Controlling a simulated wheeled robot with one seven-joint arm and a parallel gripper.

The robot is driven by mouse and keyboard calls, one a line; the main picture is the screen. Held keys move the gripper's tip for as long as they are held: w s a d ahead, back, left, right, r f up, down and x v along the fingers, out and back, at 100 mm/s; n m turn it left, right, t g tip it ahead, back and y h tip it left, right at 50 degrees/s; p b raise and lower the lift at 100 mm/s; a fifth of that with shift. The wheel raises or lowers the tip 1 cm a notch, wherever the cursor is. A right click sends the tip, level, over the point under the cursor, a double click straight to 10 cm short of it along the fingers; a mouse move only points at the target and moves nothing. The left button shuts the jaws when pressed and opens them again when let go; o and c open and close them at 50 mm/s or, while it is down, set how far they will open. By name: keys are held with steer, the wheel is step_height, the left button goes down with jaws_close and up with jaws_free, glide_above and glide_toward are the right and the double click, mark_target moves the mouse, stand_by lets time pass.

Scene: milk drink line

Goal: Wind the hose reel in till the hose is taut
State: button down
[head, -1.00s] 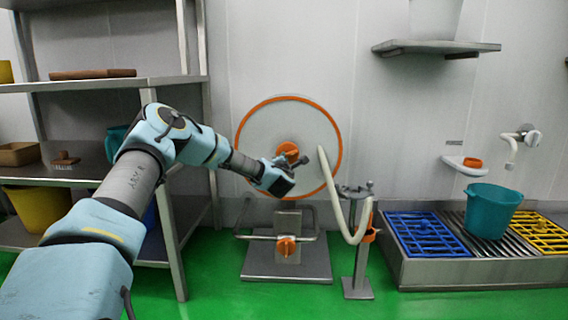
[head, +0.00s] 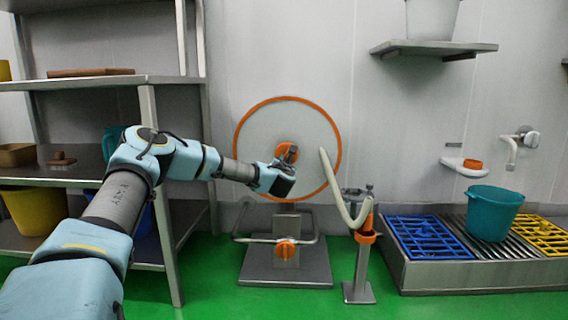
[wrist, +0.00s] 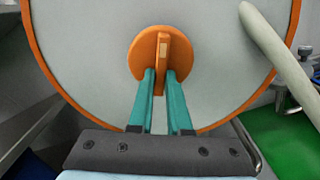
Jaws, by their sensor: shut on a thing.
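The hose reel (head: 312,122) is a pale disc with an orange rim, upright at the wall; it fills much of the wrist view (wrist: 90,40). Its orange hub (wrist: 143,58) carries an upright orange handle (wrist: 162,48). My gripper (head: 288,156) is at the hub, with its two teal fingers (wrist: 162,76) shut on the handle from either side. The cream hose (head: 334,184) runs from the reel's right side down to a post (head: 359,275) with an orange holder (head: 366,237).
A metal shelf rack (head: 165,230) stands at the left, close to my arm. A second orange knob (head: 285,248) sits low on the reel's base. At the right is a drain trough (head: 440,273) with a teal bucket (head: 493,212). Green floor in front is clear.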

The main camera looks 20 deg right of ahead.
stand_by(0.4)
steer(key=c, duration=0.9)
jaws_free()
steer(key=shift+o, duration=0.2)
steer(key=shift+s, duration=0.1)
steer(key=p+v, duration=0.3)
steer(key=v, duration=0.7)
steer(key=shift+s+a, duration=0.2)
steer(key=shift+s, duration=0.1)
